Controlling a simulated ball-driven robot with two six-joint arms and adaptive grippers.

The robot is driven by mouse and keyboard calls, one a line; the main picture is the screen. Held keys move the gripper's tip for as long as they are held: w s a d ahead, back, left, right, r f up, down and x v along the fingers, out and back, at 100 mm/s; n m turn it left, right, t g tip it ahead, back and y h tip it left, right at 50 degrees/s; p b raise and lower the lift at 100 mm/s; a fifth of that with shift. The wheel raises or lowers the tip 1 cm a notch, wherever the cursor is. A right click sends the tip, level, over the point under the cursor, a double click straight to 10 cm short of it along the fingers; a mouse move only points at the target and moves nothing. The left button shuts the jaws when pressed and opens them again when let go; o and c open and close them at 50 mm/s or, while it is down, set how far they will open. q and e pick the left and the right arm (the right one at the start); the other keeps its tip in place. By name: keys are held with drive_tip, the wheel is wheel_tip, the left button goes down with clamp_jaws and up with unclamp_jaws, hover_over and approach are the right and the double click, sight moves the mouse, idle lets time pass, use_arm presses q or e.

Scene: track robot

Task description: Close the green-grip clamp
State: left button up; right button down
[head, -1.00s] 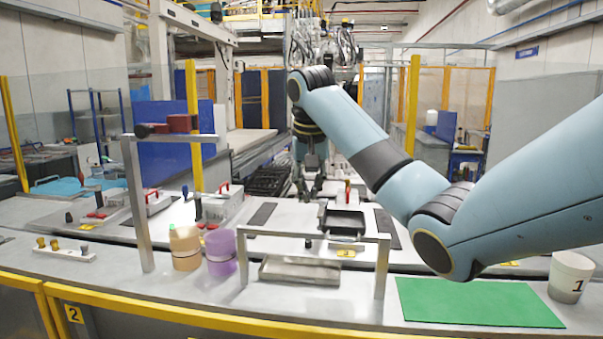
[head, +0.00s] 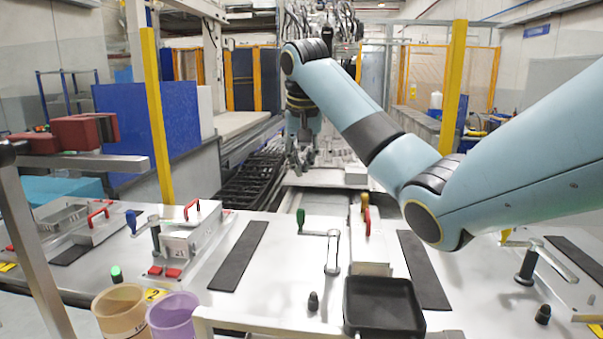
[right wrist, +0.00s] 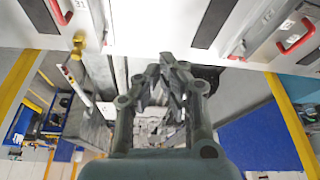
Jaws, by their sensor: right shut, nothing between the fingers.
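The green-grip clamp (head: 332,252) stands on the middle of the bench in the head view. Its green grip (head: 300,221) is upright at the left end of its lever, and the lever runs level to the post. I cannot tell whether it is clamping anything. My right gripper (head: 302,164) hangs beyond the bench's far edge, behind the clamp and apart from it. In the right wrist view my right gripper (right wrist: 168,66) has its fingers together with nothing between them. I cannot make out the green grip there. My left gripper is not in view.
A blue-grip clamp (head: 154,236) stands to the left and a yellow-grip clamp (head: 526,264) to the right. A black tray (head: 383,306) lies in front. Orange (head: 122,311) and purple (head: 174,317) cups stand front left. Dark strips (head: 240,256) flank the middle area.

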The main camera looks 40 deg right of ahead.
wheel_tip(320, 180, down, 8)
drive_tip(key=s+p, duration=0.1)
drive_tip(key=p, duration=0.3)
drive_tip(key=shift+a+f, duration=0.15)
drive_tip(key=shift+a, duration=0.25)
